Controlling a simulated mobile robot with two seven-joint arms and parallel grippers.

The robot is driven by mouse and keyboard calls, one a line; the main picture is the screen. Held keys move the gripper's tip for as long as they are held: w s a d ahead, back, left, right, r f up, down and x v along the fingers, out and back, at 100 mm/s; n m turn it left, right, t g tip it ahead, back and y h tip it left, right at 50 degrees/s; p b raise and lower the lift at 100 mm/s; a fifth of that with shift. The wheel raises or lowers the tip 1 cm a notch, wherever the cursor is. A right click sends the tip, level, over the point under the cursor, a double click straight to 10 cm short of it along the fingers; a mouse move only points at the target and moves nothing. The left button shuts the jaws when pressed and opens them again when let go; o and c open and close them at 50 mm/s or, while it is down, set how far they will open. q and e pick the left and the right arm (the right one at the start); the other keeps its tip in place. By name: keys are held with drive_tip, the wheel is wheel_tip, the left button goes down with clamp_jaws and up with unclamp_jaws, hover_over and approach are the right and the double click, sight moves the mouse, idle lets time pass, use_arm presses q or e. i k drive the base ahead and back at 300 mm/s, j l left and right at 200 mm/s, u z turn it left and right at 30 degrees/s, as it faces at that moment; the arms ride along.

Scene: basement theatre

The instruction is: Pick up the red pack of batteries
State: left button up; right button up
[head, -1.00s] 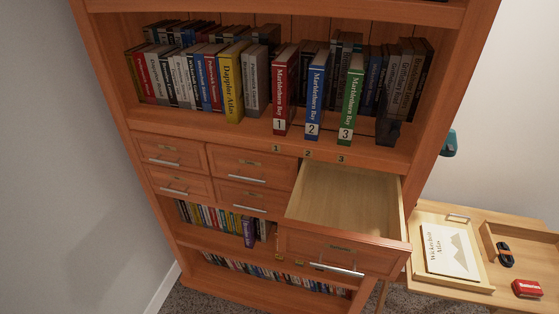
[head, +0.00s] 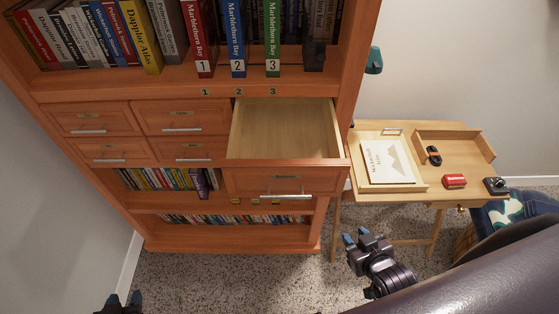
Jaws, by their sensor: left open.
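The red pack of batteries (head: 454,181) lies on the small wooden side table at the right, near its front edge. My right gripper (head: 355,237) is below and left of the pack in the picture, in front of the table, well apart from it. Its two fingertips look apart with nothing between them. My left gripper (head: 123,298) shows only at the bottom left edge, over the carpet, open and far from the pack. Most of it is cut off.
The side table (head: 429,196) also holds a framed print (head: 388,161), a black-and-orange item (head: 434,155) and a dark device (head: 495,186). An empty drawer (head: 285,130) sticks out of the bookcase (head: 190,92). A blue patterned item (head: 520,207) stands right of the table.

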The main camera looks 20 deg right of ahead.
sight(457, 181)
drive_tip(key=z, duration=2)
